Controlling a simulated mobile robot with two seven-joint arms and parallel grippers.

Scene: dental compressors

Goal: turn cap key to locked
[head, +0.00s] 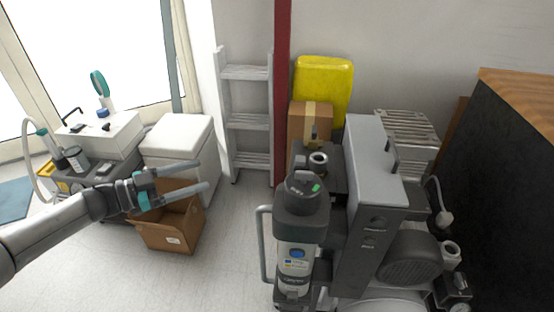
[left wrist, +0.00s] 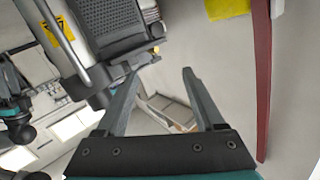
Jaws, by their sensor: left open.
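The dark cap (head: 301,188) with a small green mark sits on top of the upright canister (head: 295,255) of the compressor unit. A separate key shape on the cap is too small to make out, and so is its lock position. My left gripper (head: 204,176) is open and empty, well to the left of the canister, in front of the open cardboard box in the head view. In the left wrist view its two fingers (left wrist: 160,76) are apart with nothing between them.
A grey compressor cabinet (head: 367,205) stands right of the canister, and a metal handle (head: 264,245) at its left. An open cardboard box (head: 171,234) is on the floor. A white ladder (head: 247,122) and red post (head: 282,90) stand behind. Bare floor lies between box and canister.

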